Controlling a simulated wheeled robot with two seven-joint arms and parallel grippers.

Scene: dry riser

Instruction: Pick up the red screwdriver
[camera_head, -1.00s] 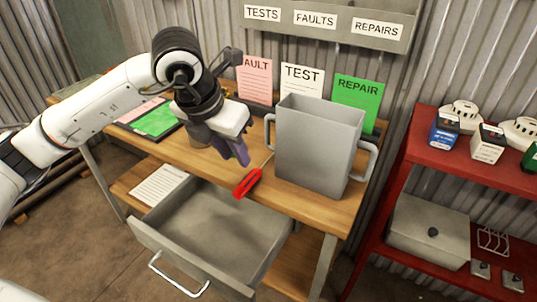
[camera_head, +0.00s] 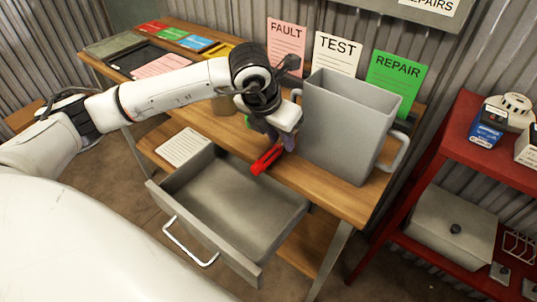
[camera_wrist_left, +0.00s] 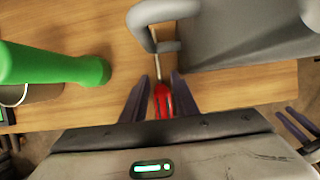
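The red screwdriver (camera_head: 266,160) lies on the wooden workbench, with its handle at the front edge above the open drawer. In the left wrist view its red handle (camera_wrist_left: 162,100) points toward me and its thin shaft runs away toward the grey bin's handle. My left gripper (camera_head: 279,138) is low over the bench at the screwdriver. In the wrist view its two dark fingers (camera_wrist_left: 160,98) are apart, one on each side of the red handle, with a gap showing on the left. Two spread dark fingers, apparently my right gripper (camera_wrist_left: 297,125), show at the wrist view's right edge.
A grey metal bin (camera_head: 345,130) with side handles stands just right of the gripper. An open grey drawer (camera_head: 225,205) juts out below. A green object (camera_wrist_left: 55,68) is left of the screwdriver. A red shelf (camera_head: 495,160) stands at right.

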